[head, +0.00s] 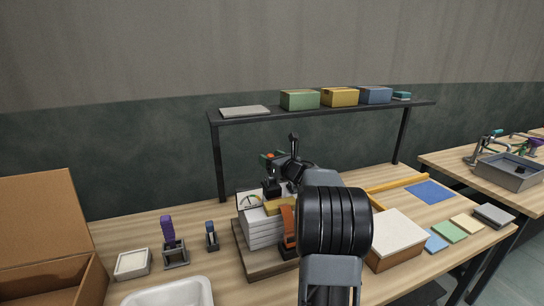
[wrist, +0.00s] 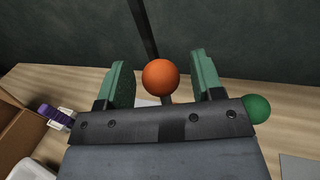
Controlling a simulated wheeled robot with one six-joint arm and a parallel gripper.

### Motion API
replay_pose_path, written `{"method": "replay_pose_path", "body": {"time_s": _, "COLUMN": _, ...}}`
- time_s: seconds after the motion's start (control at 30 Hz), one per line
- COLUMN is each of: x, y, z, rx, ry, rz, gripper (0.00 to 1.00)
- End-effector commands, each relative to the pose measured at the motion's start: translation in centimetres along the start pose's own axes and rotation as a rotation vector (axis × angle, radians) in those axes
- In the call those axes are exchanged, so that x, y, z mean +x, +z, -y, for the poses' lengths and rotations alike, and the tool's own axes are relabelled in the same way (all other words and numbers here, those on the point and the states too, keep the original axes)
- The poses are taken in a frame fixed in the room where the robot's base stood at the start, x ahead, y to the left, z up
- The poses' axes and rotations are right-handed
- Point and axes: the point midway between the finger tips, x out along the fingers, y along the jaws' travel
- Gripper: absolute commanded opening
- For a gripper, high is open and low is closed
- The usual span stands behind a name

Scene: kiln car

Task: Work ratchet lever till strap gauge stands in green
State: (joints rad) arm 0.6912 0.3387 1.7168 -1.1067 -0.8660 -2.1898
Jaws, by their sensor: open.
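An orange ball knob (wrist: 160,78), seemingly the ratchet lever's end, sits between the two green fingers of my gripper (wrist: 163,72) in the wrist view. The fingers are open, with a gap showing on each side of the knob. In the head view the knob and my gripper (head: 271,156) are small, above the strapped load. The gauge (head: 252,201) has a pale dial on the front left of the load; its needle's zone is too small to read. An orange strap (head: 288,228) runs down the white stacked slabs (head: 262,232). My arm hides the load's right side and most of the lever.
A green ball (wrist: 257,108) is just right of my gripper. A shelf (head: 320,109) with several boxes stands behind. A white-topped box (head: 396,232) is right of my arm. A purple-handled tool (head: 168,232) and a cardboard box (head: 45,225) are on the left.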

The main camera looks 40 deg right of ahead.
Motion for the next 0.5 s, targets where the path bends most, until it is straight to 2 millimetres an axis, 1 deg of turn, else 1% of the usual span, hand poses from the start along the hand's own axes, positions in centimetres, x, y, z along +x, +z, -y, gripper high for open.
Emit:
{"method": "replay_pose_path", "body": {"time_s": 0.13, "x": 0.55, "y": 0.00, "z": -0.02, "rx": 0.000, "ry": 0.001, "rz": 0.000, "gripper": 0.61}}
{"method": "replay_pose_path", "body": {"time_s": 0.4, "x": 0.59, "y": -0.02, "z": 0.01, "rx": 0.000, "ry": 0.000, "rz": 0.000, "gripper": 0.61}}
{"method": "replay_pose_path", "body": {"time_s": 0.5, "x": 0.57, "y": -0.02, "z": 0.02, "rx": 0.000, "ry": 0.000, "rz": 0.000, "gripper": 0.52}}
